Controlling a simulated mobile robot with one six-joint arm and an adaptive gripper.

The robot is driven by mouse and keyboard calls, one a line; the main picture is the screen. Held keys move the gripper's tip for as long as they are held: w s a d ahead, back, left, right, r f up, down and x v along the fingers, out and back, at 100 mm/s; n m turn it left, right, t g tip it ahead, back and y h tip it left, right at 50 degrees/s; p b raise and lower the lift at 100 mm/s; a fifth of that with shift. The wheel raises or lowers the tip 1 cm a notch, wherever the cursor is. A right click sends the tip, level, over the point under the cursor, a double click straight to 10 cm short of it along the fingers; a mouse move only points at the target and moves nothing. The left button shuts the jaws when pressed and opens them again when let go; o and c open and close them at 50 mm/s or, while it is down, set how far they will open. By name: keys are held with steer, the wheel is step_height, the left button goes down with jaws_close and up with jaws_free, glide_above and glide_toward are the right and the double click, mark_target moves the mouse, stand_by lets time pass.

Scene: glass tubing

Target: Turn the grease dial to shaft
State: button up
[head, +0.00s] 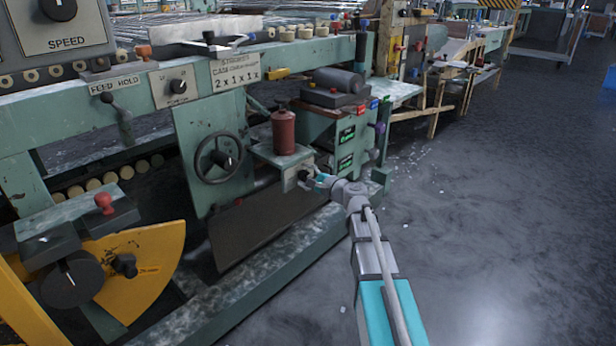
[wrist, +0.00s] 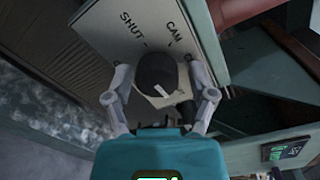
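The grease dial (wrist: 157,72) is a dark round knob on a pale plate (wrist: 110,35) in the wrist view. The plate reads SHUT and CAM beside the knob; I see no SHAFT label. A short white mark lies on the knob's near part; which label it points to I cannot tell. My gripper (wrist: 157,82) is open, one finger on each side of the knob, with small gaps showing. In the head view my gripper (head: 308,180) is at the small box (head: 290,172) below the red canister (head: 284,132); the knob itself is hidden there.
A handwheel (head: 220,158) is left of the box. A green cabinet (head: 345,145) with lit labels stands close on the right. A low green beam (head: 260,255) runs beneath. The floor (head: 480,220) at right is clear.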

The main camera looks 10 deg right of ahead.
steer(key=shift+s, duration=0.15)
steer(key=shift+s+d, duration=0.2)
steer(key=shift+s, duration=0.2)
steer(key=v, duration=0.6)
steer(key=shift+s+d, duration=0.2)
stand_by(0.3)
